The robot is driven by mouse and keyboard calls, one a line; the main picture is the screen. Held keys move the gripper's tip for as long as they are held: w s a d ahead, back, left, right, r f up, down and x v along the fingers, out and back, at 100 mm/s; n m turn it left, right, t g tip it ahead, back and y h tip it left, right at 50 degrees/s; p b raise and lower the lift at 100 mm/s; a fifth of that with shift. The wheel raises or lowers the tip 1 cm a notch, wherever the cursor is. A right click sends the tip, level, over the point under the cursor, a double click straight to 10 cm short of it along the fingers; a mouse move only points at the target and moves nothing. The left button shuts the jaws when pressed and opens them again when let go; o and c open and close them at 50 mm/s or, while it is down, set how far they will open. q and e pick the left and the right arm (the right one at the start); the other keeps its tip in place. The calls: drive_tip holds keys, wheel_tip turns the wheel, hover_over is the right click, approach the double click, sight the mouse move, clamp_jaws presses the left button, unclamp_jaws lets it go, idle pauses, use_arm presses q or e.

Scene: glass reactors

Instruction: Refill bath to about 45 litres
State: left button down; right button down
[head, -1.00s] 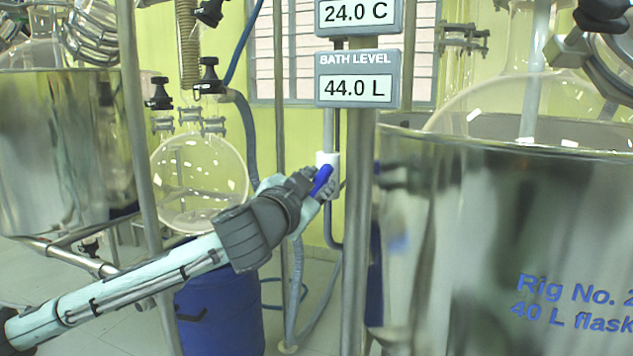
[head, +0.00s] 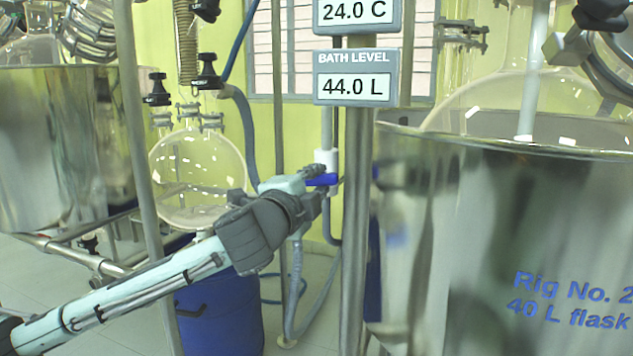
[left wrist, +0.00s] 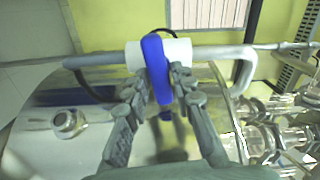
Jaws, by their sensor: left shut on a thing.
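The bath level display (head: 355,90) reads 44.0 L on the pole in the head view. The steel bath (head: 470,260), marked Rig No. 2, 40 L flask, stands at the right. A white valve body (head: 328,158) sits on a vertical pipe left of the bath, with a blue lever handle (head: 321,180). The lever is about level in the head view. My left gripper (head: 318,190) is shut on the blue lever. In the left wrist view the fingers flank the lever (left wrist: 157,68) in front of the white valve body (left wrist: 184,52). My right gripper is not seen.
A temperature display (head: 357,13) above reads 24.0 C. The steel pole (head: 356,220) stands between my left arm and the bath. A round glass flask (head: 195,170) and a blue drum (head: 220,310) are behind my left arm. Another steel vessel (head: 60,150) is at the left.

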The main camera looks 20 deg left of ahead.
use_arm(q)
drive_tip(key=shift+m, duration=0.8)
drive_tip(key=c, duration=1.4)
unclamp_jaws()
drive_tip(key=s, duration=0.7)
drive_tip(key=shift+s, duration=0.25)
